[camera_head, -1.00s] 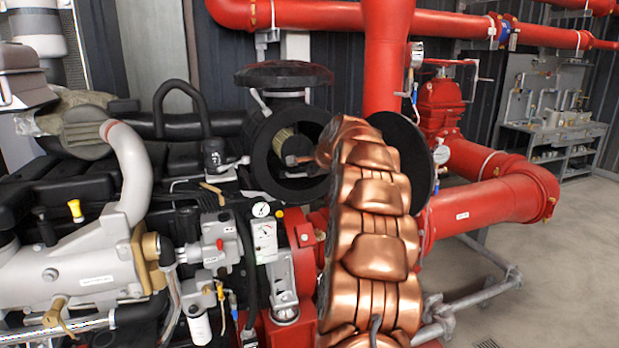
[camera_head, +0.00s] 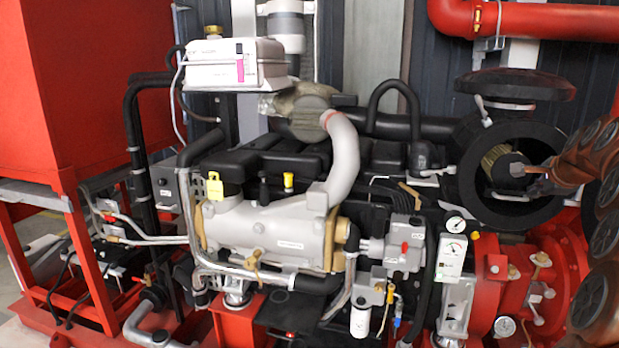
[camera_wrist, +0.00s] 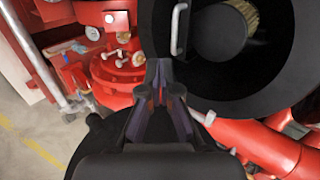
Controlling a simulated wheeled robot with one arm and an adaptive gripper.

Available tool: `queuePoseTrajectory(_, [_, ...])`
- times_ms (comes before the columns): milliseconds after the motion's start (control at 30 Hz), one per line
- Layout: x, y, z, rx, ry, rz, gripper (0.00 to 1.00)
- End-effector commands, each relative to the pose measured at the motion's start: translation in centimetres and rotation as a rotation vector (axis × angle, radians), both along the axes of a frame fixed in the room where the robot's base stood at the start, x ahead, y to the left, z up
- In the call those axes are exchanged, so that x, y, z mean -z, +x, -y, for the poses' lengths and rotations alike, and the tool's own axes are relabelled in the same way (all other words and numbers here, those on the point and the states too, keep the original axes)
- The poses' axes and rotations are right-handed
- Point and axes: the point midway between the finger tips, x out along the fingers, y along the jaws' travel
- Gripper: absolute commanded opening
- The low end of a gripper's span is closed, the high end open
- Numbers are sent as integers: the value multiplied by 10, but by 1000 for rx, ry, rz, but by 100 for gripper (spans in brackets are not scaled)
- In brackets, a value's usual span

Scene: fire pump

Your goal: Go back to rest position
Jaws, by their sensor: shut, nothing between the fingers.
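My gripper (camera_head: 522,170) is at the right of the head view, at the end of my copper arm. It is in front of the open round black housing (camera_head: 468,178), which has a tan pleated filter (camera_head: 497,160) inside. In the wrist view my gripper (camera_wrist: 158,70) has its fingers together with nothing between them. The black housing (camera_wrist: 275,85) and the filter (camera_wrist: 243,14) also show there, just beyond the fingertips. I cannot tell whether the fingers touch the housing.
The engine with its silver manifold (camera_head: 270,235) fills the middle. A red tank (camera_head: 80,90) on a frame stands at the left. Red pipes (camera_head: 560,20) run along the top right. Bare floor (camera_wrist: 30,130) shows at the left of the wrist view.

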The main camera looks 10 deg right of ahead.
Motion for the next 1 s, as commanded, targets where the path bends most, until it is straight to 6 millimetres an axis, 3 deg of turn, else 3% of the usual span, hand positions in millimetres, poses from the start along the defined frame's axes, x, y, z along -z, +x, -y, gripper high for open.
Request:
queuePoseTrajectory(167, [19, 6, -79, -179, -36, -107, 0])
queuePoseTrajectory(267, [37, 0, -138, -326, -71, -193, 0])
queuePoseTrajectory(467, [75, -38, -247, -626, -151, -361, 0])
queuePoseTrajectory(700, [123, -115, -350, -985, -248, -548, 0])
queuePoseTrajectory(800, [144, -156, -382, -1134, -287, -624, 0])
queuePoseTrajectory(1000, [182, -245, -427, -1425, -359, -762, 0])
